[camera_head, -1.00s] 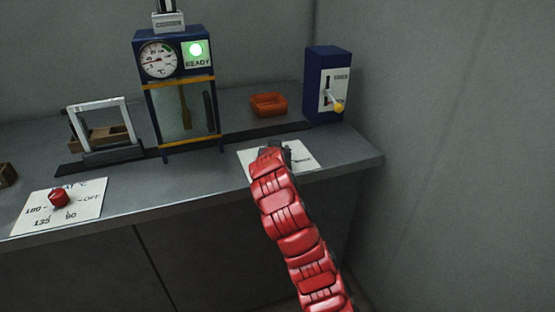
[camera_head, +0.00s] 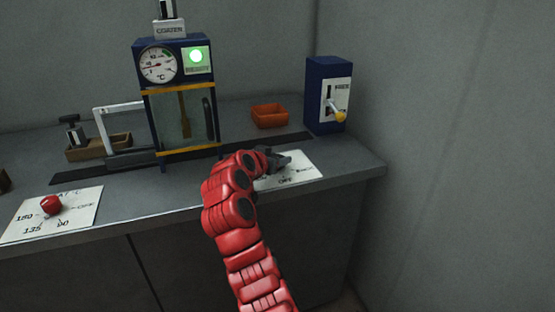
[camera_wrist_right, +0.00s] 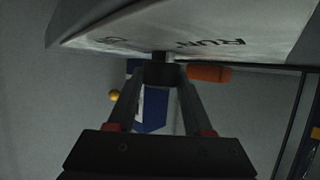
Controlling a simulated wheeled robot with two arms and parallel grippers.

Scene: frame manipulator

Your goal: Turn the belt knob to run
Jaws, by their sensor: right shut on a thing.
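The belt knob's white plate (camera_head: 303,172) lies at the right of the bench, with OFF legible in the head view. The plate shows in the wrist view with the word RUN (camera_wrist_right: 215,43). My right gripper (camera_head: 278,160) is over the plate; its arm hides most of the knob in the head view. In the wrist view, its two fingers (camera_wrist_right: 158,78) are closed on the dark belt knob (camera_wrist_right: 160,70) beneath the plate's edge. I cannot tell which mark the knob points to. My left gripper is out of view.
A blue coater (camera_head: 180,93) with a dial and lit green READY lamp stands behind. A blue box with a yellow-tipped lever (camera_head: 339,116), an orange tray (camera_head: 269,116), a grey frame (camera_head: 118,106) and a red temperature knob (camera_head: 51,204) are on the bench.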

